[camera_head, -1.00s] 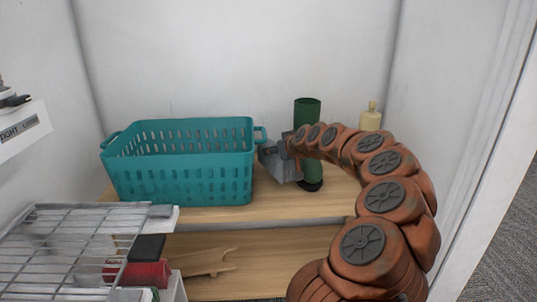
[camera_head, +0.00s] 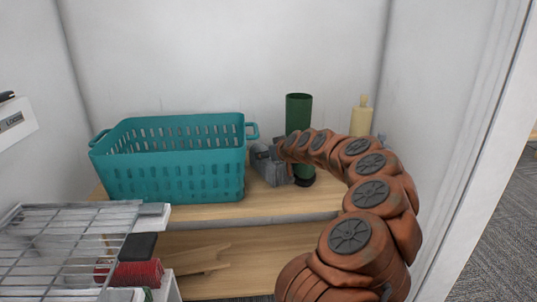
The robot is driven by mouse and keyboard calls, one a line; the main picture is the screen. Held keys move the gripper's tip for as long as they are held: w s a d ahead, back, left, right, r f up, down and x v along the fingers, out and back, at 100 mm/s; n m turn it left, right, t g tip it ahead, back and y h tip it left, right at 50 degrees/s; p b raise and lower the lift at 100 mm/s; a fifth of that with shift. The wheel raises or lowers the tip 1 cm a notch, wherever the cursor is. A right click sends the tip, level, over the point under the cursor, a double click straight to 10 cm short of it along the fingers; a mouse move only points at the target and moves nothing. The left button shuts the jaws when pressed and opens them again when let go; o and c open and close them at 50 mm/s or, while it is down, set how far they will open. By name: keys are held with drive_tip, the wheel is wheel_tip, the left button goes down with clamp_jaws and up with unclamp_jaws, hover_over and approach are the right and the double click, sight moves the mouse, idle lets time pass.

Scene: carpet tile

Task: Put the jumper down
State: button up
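My orange segmented arm curves up from the lower right and ends above the upper wooden shelf. My gripper (camera_head: 282,147) is at its end, just right of the teal basket. A grey, blocky shape (camera_head: 272,170) hangs at or below the gripper, close to the shelf surface. It may be the folded jumper or part of the gripper; I cannot tell which. The fingertips are not distinct, and whether the grey shape touches the shelf is unclear. No other jumper is visible.
The teal basket (camera_head: 170,178) stands on the upper shelf (camera_head: 200,213). A green cylinder (camera_head: 299,112) and a pale yellow bottle (camera_head: 361,117) stand behind my arm. A wire rack (camera_head: 60,245) is at lower left, near a red brush (camera_head: 138,273). White walls enclose the shelf.

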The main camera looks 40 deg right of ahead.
drive_tip(key=o, duration=1.4)
drive_tip(key=shift+o, duration=0.2)
